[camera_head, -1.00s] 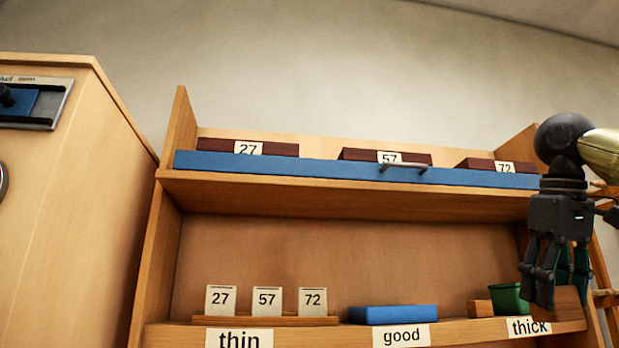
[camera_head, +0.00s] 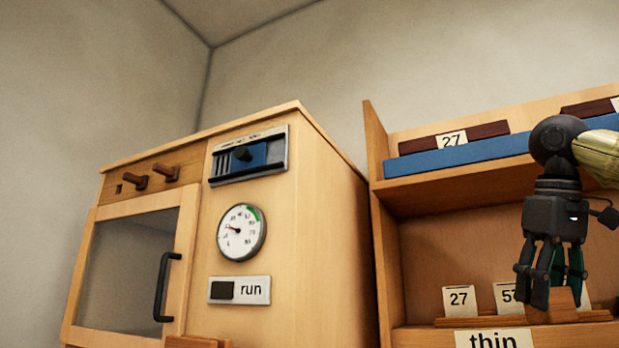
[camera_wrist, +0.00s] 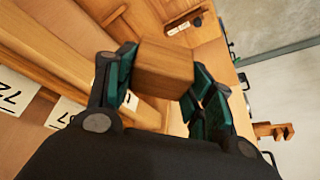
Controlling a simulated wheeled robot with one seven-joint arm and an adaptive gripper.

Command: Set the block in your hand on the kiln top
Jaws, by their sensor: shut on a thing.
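My gripper (camera_head: 551,290) is shut on a wooden block (camera_head: 558,306) at the right of the head view, in front of the shelf. The wrist view shows the brown block (camera_wrist: 164,69) between the gripper's fingers (camera_wrist: 160,90). The kiln (camera_head: 318,220) is a tall wooden cabinet left of the shelf, with a glass door, a dial and a "run" label. Its top shows only as a front and side edge (camera_head: 240,122); the top surface is hidden from this low view. The gripper is to the right of the kiln and lower than its top.
The shelf (camera_head: 375,150) stands right of the kiln, its side panel rising beside it. It holds a blue tray (camera_head: 460,154) with dark red blocks and number cards (camera_head: 460,300) below. The kiln's black door handle (camera_head: 163,287) and wooden pegs (camera_head: 150,178) stick out in front.

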